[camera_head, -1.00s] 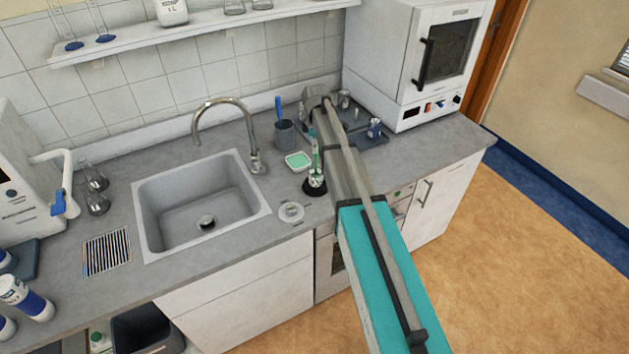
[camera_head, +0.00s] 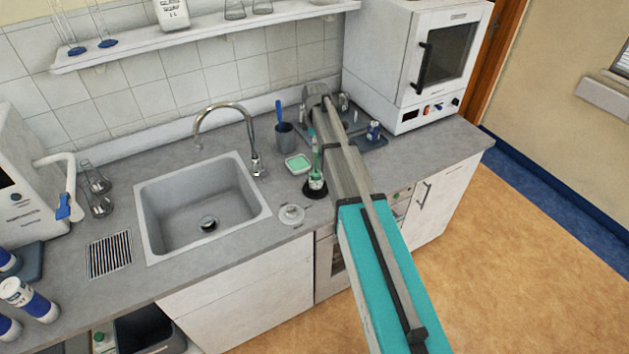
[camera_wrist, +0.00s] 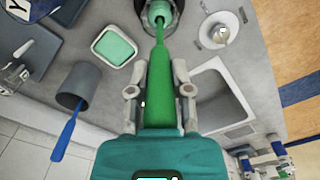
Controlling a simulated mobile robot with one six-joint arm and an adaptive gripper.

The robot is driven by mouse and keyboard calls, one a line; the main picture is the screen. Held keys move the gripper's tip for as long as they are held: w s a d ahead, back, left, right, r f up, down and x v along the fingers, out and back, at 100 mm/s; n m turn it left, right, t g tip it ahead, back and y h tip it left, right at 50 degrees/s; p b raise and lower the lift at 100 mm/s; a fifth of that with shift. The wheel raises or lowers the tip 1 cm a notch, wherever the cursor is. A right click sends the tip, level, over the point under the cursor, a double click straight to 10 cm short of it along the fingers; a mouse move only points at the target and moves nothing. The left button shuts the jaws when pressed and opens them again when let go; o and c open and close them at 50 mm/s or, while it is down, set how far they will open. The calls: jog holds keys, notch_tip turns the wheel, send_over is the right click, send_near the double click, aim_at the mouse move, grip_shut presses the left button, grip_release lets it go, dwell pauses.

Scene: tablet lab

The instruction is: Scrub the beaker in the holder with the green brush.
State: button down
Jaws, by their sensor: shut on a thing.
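My gripper (camera_wrist: 158,85) is shut on the handle of the green brush (camera_wrist: 160,60) in the wrist view. The brush's far end reaches into the mouth of the beaker (camera_wrist: 160,8), which sits in a dark round holder (camera_wrist: 181,32) at the top edge. I cannot tell whether the bristles touch the glass. In the head view, the brush (camera_head: 314,152) stands nearly upright over the beaker (camera_head: 316,182) in its black holder (camera_head: 314,193), and my arm hides most of the gripper.
A green sponge in a white dish (camera_head: 298,163) and a grey cup (camera_head: 285,138) with a blue-handled tool stand close by. A white round item (camera_head: 291,214) lies near the counter's front edge. The sink (camera_head: 203,205) is left, a dark tray (camera_head: 374,141) right.

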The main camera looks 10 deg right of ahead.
jog(key=shift+r+p, duration=4.5)
jog(key=shift+r, duration=0.35)
